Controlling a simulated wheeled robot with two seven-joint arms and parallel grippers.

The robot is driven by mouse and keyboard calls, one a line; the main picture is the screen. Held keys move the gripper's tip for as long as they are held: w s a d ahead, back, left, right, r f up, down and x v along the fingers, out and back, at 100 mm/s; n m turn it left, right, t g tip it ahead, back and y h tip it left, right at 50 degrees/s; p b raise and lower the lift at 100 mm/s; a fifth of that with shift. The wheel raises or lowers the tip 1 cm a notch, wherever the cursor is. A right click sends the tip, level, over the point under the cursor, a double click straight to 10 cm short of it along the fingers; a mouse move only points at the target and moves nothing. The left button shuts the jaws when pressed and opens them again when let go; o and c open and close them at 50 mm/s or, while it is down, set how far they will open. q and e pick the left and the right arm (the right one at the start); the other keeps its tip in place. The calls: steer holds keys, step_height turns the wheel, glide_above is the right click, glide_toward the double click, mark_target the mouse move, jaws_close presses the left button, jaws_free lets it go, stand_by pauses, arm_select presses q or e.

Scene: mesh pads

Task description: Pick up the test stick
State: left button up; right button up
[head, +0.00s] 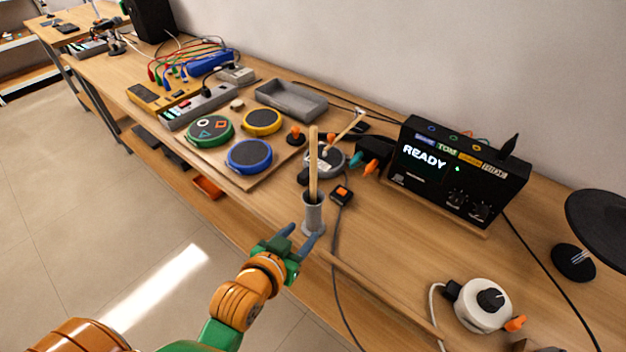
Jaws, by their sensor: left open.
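The test stick (313,165) is a thin wooden rod. It stands upright in a small grey holder (312,214) near the front edge of the bench. My left gripper (297,240) is at the base of the holder, on its near side. Its dark fingers are open, one on the left and one on the right. I cannot tell whether they touch the holder. The stick's lower end is hidden inside the holder. My right gripper is not in view.
Round green, yellow and blue pads (249,155) lie on a board to the left. A black box reading READY (452,172) stands at the right. A grey tray (290,101) is behind. A cable (335,262) runs beside the holder. A white round device (482,305) sits at lower right.

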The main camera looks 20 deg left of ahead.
mark_target(313, 173)
arm_select(q)
steer(key=w+r+t, duration=0.1)
steer(key=r+t, duration=0.1)
steer(key=r, duration=0.1)
steer(key=w+r+t, duration=0.1)
steer(key=w+r, duration=0.1)
steer(key=r, duration=0.2)
steer(key=w+r+t, duration=0.1)
steer(key=r+t, duration=0.1)
steer(key=r, duration=0.2)
steer(key=shift+w+n+t, duration=0.3)
steer(key=shift+n, duration=0.1)
steer(key=w+p, duration=0.2)
steer(key=w, duration=0.5)
steer(key=shift+r, duration=0.3)
steer(key=shift+s+d, duration=0.1)
steer(key=shift+d, duration=0.05)
jaws_close()
